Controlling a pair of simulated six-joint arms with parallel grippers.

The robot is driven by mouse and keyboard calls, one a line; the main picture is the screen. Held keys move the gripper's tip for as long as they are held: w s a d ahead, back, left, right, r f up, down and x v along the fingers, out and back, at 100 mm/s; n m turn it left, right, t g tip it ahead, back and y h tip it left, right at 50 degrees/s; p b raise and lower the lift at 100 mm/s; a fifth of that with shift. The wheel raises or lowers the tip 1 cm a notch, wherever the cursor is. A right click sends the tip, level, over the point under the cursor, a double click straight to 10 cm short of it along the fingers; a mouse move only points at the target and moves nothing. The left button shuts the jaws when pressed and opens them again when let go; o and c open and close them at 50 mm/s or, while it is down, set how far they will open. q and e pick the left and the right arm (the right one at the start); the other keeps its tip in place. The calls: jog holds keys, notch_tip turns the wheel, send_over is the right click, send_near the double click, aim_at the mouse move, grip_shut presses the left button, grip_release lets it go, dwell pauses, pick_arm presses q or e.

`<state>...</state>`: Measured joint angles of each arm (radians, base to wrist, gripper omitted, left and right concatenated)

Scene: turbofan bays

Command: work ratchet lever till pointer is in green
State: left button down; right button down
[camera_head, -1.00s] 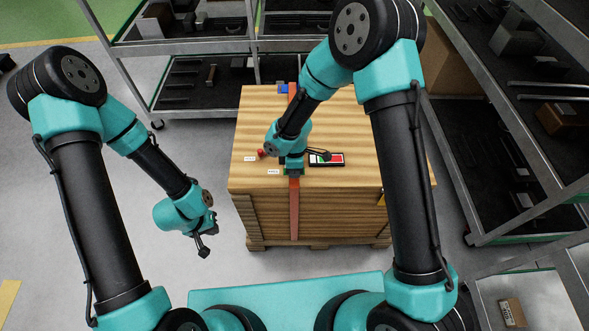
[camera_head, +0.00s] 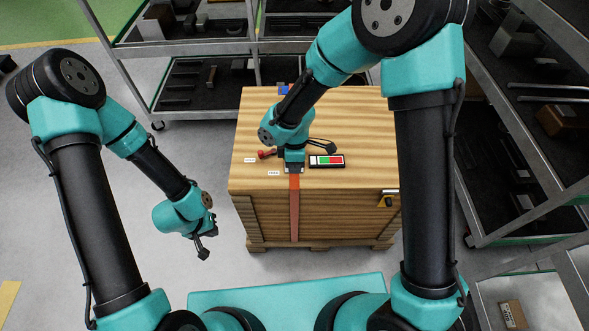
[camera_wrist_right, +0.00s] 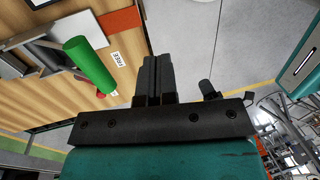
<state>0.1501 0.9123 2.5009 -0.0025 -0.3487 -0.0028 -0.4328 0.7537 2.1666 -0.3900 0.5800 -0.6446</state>
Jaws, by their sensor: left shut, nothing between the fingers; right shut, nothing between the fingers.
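A small gauge (camera_head: 327,160) with white, green and red bands lies on top of the wooden crate; its pointer is too small to make out. An orange-red strap (camera_head: 294,210) runs down the crate's front, and it also shows in the right wrist view (camera_wrist_right: 119,22). A green cylindrical grip (camera_wrist_right: 90,64) stands out beside my right gripper's fingers, apart from them. My right gripper (camera_wrist_right: 153,62) is shut and empty above the crate's front edge; in the head view my wrist hides most of the ratchet. My left gripper (camera_head: 206,246) is shut and empty, left of the crate.
The wooden crate (camera_head: 350,205) stands on the floor. A red knob (camera_head: 266,154) and small white labels (camera_head: 250,160) are on its top, left of the strap. Metal shelves (camera_head: 205,50) stand behind and at right.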

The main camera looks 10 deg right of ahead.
jog(key=r, duration=0.1)
jog(key=s+r, duration=0.1)
jog(key=r, duration=0.3)
jog(key=shift+s+a, duration=0.1)
jog(key=shift+s, duration=0.25)
jog(key=shift+w, duration=0.1)
dwell(0.5)
jog(key=w+r+n+t, duration=0.2)
jog(key=w+n, duration=0.6)
jog(key=n, duration=0.4)
jog(key=shift+w+d+r, duration=0.3)
jog(key=shift+d+r, duration=0.05)
jog(key=shift+f, duration=0.1)
jog(key=shift+f, duration=3.2)
